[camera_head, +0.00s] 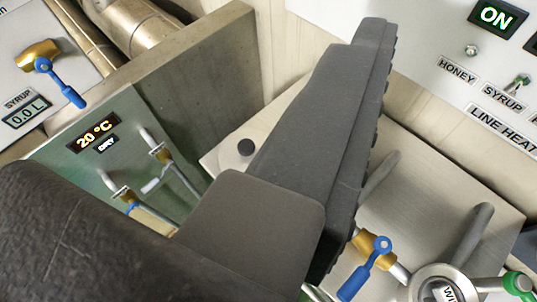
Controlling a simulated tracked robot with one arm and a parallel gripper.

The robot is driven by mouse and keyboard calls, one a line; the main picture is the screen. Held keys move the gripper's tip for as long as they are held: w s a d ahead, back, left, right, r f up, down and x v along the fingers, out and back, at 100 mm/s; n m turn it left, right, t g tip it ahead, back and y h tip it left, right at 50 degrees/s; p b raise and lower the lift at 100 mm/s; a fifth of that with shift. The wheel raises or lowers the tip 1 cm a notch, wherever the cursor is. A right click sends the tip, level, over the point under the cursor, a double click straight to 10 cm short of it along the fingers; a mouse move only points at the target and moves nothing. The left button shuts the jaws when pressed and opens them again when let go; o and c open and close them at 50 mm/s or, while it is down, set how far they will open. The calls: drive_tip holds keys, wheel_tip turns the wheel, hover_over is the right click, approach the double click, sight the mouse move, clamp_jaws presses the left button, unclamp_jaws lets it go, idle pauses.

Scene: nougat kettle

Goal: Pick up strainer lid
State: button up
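I cannot make out the strainer lid for certain. One dark grey finger of my gripper (325,135) fills the middle of the view, pointing up, its ridged face to the right. I do not clearly see a second finger or anything held, so its opening cannot be told. I cannot tell whether this plate is the lid.
At left, a green panel (75,170) reads 20 °C and DRY. A syrup meter (25,110) reads 0.0 L beside a blue-handled valve (60,80). A control panel (480,60) with switches is at upper right. A blue-handled brass valve (365,265) and pipework are at lower right.

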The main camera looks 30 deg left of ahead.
drive_tip(key=w+a+f+n+y, duration=0.1)
drive_tip(key=w+a+f, duration=0.1)
drive_tip(key=f, duration=0.5)
drive_tip(key=w+a+f+n+y, duration=0.1)
drive_tip(key=w+a+f, duration=0.15)
drive_tip(key=f, duration=0.35)
drive_tip(key=n+g+y+b, duration=0.1)
drive_tip(key=n+g+y, duration=0.1)
drive_tip(key=y, duration=0.2)
approach(246, 145)
drive_tip(key=b+x, duration=0.1)
drive_tip(key=x, duration=0.4)
drive_tip(key=shift+w+a+f+b, duration=0.1)
drive_tip(key=shift+b, duration=0.3)
drive_tip(key=x, duration=0.1)
drive_tip(key=b+x, duration=0.1)
drive_tip(key=x, duration=0.2)
drive_tip(key=shift+w+f, duration=0.1)
drive_tip(key=shift+f, duration=0.2)
drive_tip(key=shift+w+a, duration=0.1)
drive_tip(key=shift+w, duration=0.35)
drive_tip(key=c, duration=1.2)
drive_tip(key=shift+o, duration=0.2)
drive_tip(key=shift+r, duration=0.2)
